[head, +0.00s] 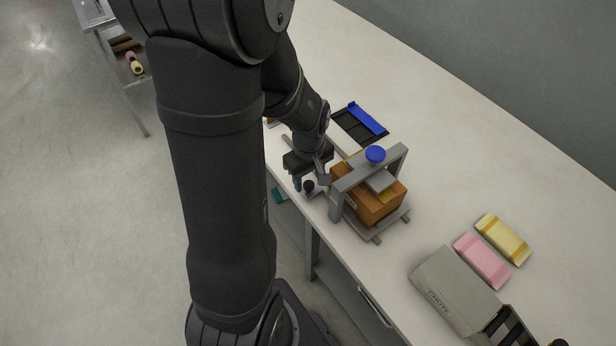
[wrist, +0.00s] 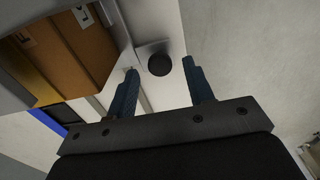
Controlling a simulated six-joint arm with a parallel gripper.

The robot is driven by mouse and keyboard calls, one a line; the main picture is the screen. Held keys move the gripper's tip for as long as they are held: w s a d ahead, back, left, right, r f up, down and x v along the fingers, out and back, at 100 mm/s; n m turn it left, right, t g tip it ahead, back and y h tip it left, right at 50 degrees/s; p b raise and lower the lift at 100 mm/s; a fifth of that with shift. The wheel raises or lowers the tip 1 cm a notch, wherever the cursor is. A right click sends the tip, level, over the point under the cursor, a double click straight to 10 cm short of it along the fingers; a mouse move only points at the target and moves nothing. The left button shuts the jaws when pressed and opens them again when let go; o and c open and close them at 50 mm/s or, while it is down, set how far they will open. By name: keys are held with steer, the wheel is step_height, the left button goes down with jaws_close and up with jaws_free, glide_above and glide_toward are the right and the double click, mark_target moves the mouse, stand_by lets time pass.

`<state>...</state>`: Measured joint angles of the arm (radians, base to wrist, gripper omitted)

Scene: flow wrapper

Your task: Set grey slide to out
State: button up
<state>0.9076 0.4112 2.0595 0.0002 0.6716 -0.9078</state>
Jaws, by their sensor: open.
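A grey machine frame (head: 341,184) with a blue knob (head: 375,154) on top stands around an orange-brown box (head: 371,207) on the table. A round black knob (head: 308,186) shows at its left side; in the wrist view the black knob (wrist: 159,65) sits by a grey part (wrist: 150,48), which may be the grey slide. My gripper (head: 301,184) is at this side of the machine, pointing down. In the wrist view its two blue fingers (wrist: 160,68) are apart, with the knob seen between their tips. I cannot tell whether they touch it. My arm hides part of the area.
A black tray with a blue edge (head: 367,118) lies behind the machine. A pink pack (head: 482,260), a yellow pack (head: 503,239) and a grey box (head: 452,290) lie at the right. The table's front edge (head: 345,268) is close to the gripper.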

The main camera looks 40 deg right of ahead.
steer(key=shift+f, duration=0.55)
jaws_close()
steer(key=w, duration=2)
steer(key=shift+w+r, duration=0.1)
steer(key=shift+w, duration=0.15)
steer(key=shift+c, duration=0.5)
jaws_free()
steer(key=shift+w, duration=0.15)
steer(key=shift+o, duration=0.5)
step_height(320, 180, up, 17)
steer(key=shift+r, duration=0.2)
